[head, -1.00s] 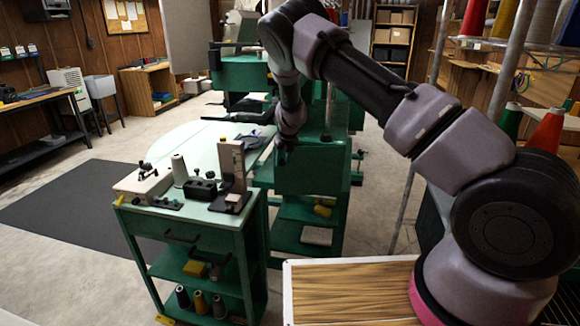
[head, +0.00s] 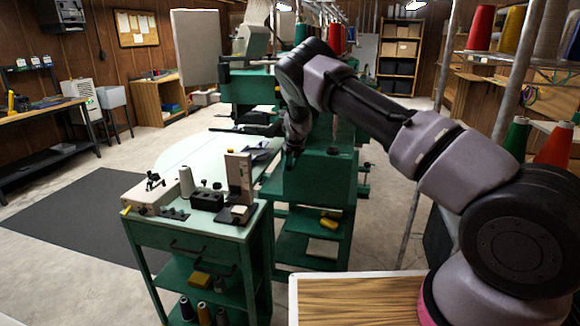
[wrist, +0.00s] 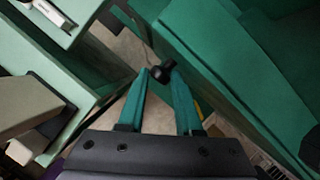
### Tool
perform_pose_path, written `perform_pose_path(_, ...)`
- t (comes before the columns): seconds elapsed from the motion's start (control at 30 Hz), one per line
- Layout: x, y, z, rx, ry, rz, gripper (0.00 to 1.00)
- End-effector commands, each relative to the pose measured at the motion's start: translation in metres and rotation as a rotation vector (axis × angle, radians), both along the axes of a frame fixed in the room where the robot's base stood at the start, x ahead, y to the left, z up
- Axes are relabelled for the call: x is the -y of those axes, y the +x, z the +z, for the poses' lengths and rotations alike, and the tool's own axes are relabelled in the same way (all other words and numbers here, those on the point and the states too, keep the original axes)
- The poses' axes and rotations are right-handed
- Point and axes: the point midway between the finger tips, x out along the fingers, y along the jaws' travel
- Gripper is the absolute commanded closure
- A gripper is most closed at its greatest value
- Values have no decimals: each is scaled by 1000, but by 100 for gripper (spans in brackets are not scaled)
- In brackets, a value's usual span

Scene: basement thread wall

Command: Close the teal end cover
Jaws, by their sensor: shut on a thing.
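The teal end cover appears to be the flat green panel (head: 320,185) on the end of the machine in the head view. In the wrist view a large teal surface (wrist: 225,75) fills the right side. A black knob (wrist: 162,72) stands out beside it. My gripper (wrist: 160,78) has its two fingertips on either side of this knob and is shut on it. In the head view my gripper (head: 291,160) points down at the panel's left edge, and the fingertips are too small to make out. Whether the cover stands ajar cannot be told.
A green cart (head: 195,235) with a cone, small black fixtures and an upright block stands left of the machine. A wooden-topped table (head: 355,300) is in front. A metal pole (head: 412,205) rises at right. Open floor with a dark mat (head: 75,215) lies left.

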Motion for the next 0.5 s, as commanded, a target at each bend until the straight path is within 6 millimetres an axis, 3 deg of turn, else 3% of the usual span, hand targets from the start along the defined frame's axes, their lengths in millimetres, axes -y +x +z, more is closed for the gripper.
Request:
perform_pose_path(0.03,-14,1,5,12,14,14,62)
perform_pose_path(0.1,-13,2,5,13,13,14,37)
perform_pose_path(0.5,-7,5,7,20,6,11,37)
